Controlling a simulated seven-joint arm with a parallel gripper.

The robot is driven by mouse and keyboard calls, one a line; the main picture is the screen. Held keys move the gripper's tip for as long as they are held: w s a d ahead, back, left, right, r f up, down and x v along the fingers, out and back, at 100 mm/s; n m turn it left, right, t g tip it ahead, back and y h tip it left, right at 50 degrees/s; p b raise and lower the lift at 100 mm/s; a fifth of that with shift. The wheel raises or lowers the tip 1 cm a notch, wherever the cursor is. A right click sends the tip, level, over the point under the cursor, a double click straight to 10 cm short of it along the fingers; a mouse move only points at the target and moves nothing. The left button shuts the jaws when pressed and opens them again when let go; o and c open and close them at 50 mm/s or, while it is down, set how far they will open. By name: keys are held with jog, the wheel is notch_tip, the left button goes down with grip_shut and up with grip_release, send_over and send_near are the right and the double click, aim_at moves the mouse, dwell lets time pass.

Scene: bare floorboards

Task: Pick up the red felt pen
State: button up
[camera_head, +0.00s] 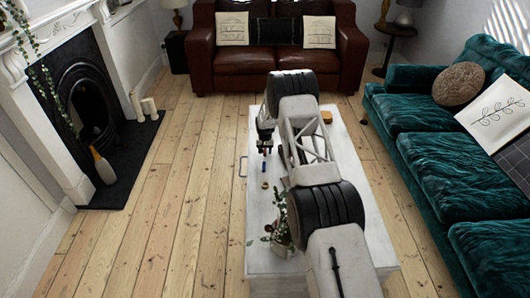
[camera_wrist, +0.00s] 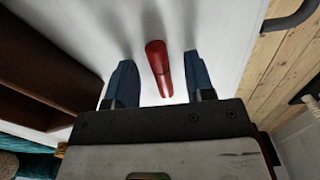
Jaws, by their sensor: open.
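The red felt pen (camera_wrist: 158,66) lies on the white table top in the wrist view, between the two blue fingertips of my gripper (camera_wrist: 158,76). Its length runs roughly along the fingers, with a clear gap on both sides. The fingers are apart and do not touch it. In the head view my gripper (camera_head: 264,147) is low over the left part of the table, partly hidden by my own arm. The pen is too small to make out surely there.
A small blue item (camera_head: 263,167), a small ring-like item (camera_head: 265,185) and a potted plant (camera_head: 281,232) are nearer. In the wrist view a dark brown object (camera_wrist: 50,62) stands at left.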

aim_at(265, 152)
jog(key=shift+c, duration=0.5)
grip_shut()
jog(key=shift+r, duration=0.1)
dwell(0.4)
jog(key=shift+w+r, duration=0.1)
jog(key=shift+r, duration=1.4)
jog(key=shift+s+r, duration=0.2)
jog(key=shift+s, duration=0.05)
jog(key=s, duration=0.5)
jog(key=s+d+r, duration=0.1)
jog(key=s, duration=0.4)
jog(key=s+d, duration=0.1)
jog(key=s, duration=0.4)
jog(key=shift+s+r, duration=0.15)
jog(key=shift+s, duration=0.1)
